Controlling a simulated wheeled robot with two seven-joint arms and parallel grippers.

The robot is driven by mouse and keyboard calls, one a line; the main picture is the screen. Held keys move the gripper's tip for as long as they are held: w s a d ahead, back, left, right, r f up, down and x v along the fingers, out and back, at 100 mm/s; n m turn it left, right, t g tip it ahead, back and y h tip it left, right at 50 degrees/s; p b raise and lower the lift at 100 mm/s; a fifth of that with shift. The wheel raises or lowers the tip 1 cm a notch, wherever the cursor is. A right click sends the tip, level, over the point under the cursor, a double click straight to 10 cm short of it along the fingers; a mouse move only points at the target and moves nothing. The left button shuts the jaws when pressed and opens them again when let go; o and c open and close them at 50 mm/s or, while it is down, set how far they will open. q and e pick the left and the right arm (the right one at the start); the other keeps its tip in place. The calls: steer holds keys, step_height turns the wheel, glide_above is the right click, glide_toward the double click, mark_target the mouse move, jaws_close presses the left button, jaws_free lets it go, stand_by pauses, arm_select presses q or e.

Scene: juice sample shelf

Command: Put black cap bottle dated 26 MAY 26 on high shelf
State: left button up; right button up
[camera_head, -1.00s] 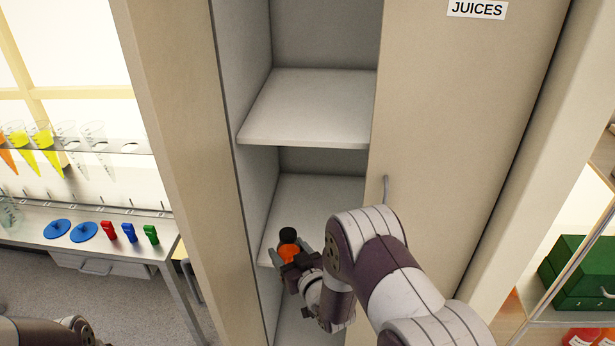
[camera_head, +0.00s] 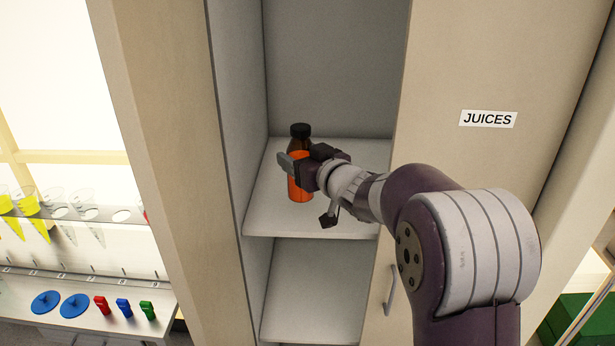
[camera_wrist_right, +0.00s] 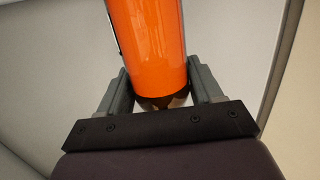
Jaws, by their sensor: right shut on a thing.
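The black cap bottle (camera_head: 300,187) with orange juice is at the upper of the two visible shelf boards (camera_head: 350,225) in the cabinet. It is upright. My right gripper (camera_head: 293,163) is shut on it from the right side. In the right wrist view the orange bottle (camera_wrist_right: 152,50) stands between the two grey fingers. I cannot tell whether the bottle's base touches the shelf. The date on the bottle is not readable. My left gripper is not in view.
A lower shelf board (camera_head: 310,290) is bare. The cabinet door (camera_head: 470,60) with the JUICES label (camera_head: 488,119) is at the right. At the left, a rack holds cones (camera_head: 38,228), and a bench carries blue discs (camera_head: 46,302) and small coloured items (camera_head: 124,308).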

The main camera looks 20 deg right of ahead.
steer(key=w+d+f, duration=0.1)
steer(key=f, duration=0.1)
steer(key=w+d+f+p, duration=0.1)
steer(key=w+d+f, duration=0.1)
steer(key=f, duration=0.1)
steer(key=w+d+f+p, duration=0.1)
steer(key=w+f, duration=0.1)
steer(key=f, duration=0.1)
steer(key=shift+w+d, duration=0.15)
steer(key=shift+w, duration=0.05)
steer(key=o, duration=0.8)
steer(key=shift+f, duration=0.15)
steer(key=o, duration=0.4)
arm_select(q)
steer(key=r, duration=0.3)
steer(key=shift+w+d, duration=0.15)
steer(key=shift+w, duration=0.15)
arm_select(e)
steer(key=shift+o, duration=0.2)
steer(key=shift+s, duration=0.15)
steer(key=shift+r, duration=0.2)
